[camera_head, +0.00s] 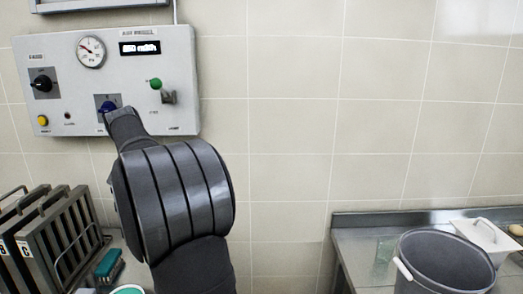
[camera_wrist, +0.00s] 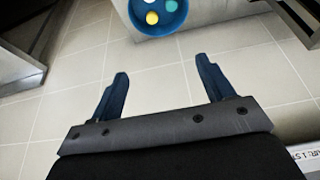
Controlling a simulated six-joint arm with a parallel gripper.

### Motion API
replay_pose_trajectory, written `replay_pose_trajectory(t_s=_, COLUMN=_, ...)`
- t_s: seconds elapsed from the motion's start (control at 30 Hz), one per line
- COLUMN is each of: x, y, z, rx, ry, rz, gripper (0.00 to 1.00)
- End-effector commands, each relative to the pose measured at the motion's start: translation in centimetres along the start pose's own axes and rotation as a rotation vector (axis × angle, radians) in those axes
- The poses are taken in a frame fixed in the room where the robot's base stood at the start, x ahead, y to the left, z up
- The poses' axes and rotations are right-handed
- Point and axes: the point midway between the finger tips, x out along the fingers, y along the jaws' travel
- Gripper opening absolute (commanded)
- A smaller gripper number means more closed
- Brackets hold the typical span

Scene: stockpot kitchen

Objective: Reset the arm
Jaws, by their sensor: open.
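My gripper (camera_wrist: 163,72) shows in the wrist view with its two blue fingers spread wide. Nothing is between them, and pale floor tiles lie beyond. In the head view my dark arm rises from the bottom, left of centre, in front of the tiled wall. The gripper fingers cannot be made out in the head view.
Dark lettered racks (camera_head: 50,245) stand at lower left, beside a teal object (camera_head: 109,263). A grey pot (camera_head: 445,262) and a white container (camera_head: 487,238) stand on the metal counter (camera_head: 350,245) at right. The wrist view shows a blue bowl (camera_wrist: 142,27) holding coloured round pieces.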

Motion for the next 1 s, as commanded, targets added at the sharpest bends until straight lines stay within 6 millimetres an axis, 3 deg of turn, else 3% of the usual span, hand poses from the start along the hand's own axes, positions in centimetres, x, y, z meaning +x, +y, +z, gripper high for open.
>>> replay_pose_trajectory(t_s=0.1, x=0.6, y=2.0, z=-1.4, rx=0.012, ry=0.000, rz=0.005, gripper=0.74)
replay_pose_trajectory(t_s=0.33, x=1.2, y=4.7, z=-3.0, rx=0.022, ry=0.000, rz=0.008, gripper=0.74)
replay_pose_trajectory(t_s=0.77, x=1.4, y=5.5, z=-3.4, rx=0.023, ry=0.000, rz=0.009, gripper=0.74)
replay_pose_trajectory(t_s=0.8, x=1.4, y=5.5, z=-3.4, rx=0.023, ry=0.000, rz=0.009, gripper=0.76)
replay_pose_trajectory(t_s=0.93, x=1.4, y=5.5, z=-3.4, rx=0.023, ry=0.000, rz=0.009, gripper=1.00)
replay_pose_trajectory(t_s=1.0, x=1.4, y=5.5, z=-3.4, rx=0.023, ry=0.000, rz=0.009, gripper=1.00)
